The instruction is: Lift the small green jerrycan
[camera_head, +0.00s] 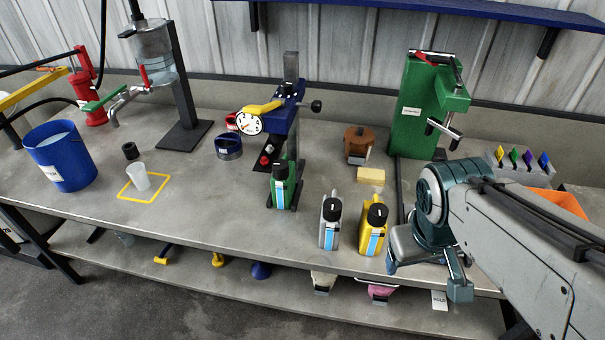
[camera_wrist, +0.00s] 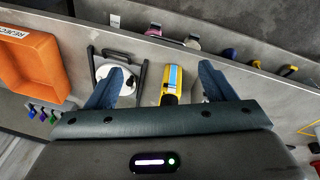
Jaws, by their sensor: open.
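The small green jerrycan (camera_head: 281,190) with a black cap stands upright on the bench in the head view, in front of the blue press. A grey jerrycan (camera_head: 330,222) and a yellow jerrycan (camera_head: 373,228) stand to its right, nearer the bench's front edge. My gripper (camera_head: 428,275) is right of the yellow jerrycan, well away from the green one. In the wrist view my gripper (camera_wrist: 160,72) is open, with the yellow jerrycan (camera_wrist: 172,82) showing between its fingers and nothing held. I cannot see the green jerrycan in the wrist view.
The blue press (camera_head: 280,118) with a dial stands behind the green jerrycan. A yellow sponge-like block (camera_head: 371,176) and a green machine (camera_head: 430,105) are farther right. A blue bucket (camera_head: 59,155) is at left. An orange bin (camera_wrist: 35,62) shows at left.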

